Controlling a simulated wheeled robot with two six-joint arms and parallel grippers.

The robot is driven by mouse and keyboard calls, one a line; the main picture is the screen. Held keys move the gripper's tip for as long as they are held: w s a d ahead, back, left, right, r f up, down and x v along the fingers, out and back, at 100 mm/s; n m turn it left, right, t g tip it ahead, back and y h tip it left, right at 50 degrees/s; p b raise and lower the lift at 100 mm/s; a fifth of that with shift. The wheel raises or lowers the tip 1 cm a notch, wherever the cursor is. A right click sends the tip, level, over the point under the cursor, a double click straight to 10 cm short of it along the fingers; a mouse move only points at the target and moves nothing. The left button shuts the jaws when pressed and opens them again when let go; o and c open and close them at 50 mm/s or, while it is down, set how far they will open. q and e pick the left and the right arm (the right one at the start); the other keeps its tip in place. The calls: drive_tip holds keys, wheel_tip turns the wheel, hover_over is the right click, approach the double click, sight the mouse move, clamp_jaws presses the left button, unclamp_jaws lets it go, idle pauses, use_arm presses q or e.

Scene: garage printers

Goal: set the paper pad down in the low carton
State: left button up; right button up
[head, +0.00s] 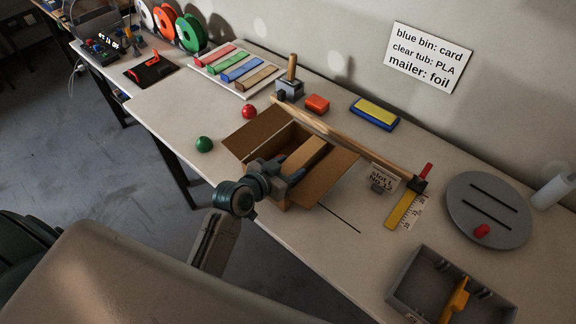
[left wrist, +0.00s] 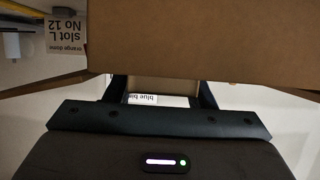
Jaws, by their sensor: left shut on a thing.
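The low carton (head: 331,176) stands on the bench with its flaps folded outward. A tan block that I take for the paper pad (head: 305,154) lies at a slant over the carton's opening. My left gripper (head: 287,178) is shut on the near end of the pad, at the carton's near side. Whether the pad touches the carton's floor is hidden. In the left wrist view, a small tan and white piece with printed letters shows between the fingers (left wrist: 160,92). A broad brown cardboard surface (left wrist: 200,40) fills the top there. My right gripper is not in view.
A wooden bar (head: 345,135) lies just behind the carton. A red ball (head: 249,112) and a green ball (head: 204,144) sit to the left. A slot card (head: 385,178) stands to the right.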

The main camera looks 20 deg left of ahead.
use_arm(q)
drive_tip(key=shift+f, duration=0.1)
drive_tip(key=o, duration=1)
drive_tip(key=shift+s+a, duration=0.2)
drive_tip(key=shift+s, duration=0.3)
drive_tip(key=shift+r+b+v, duration=0.2)
drive_tip(key=shift+b+v, duration=1.15)
drive_tip(key=shift+v, duration=3.55)
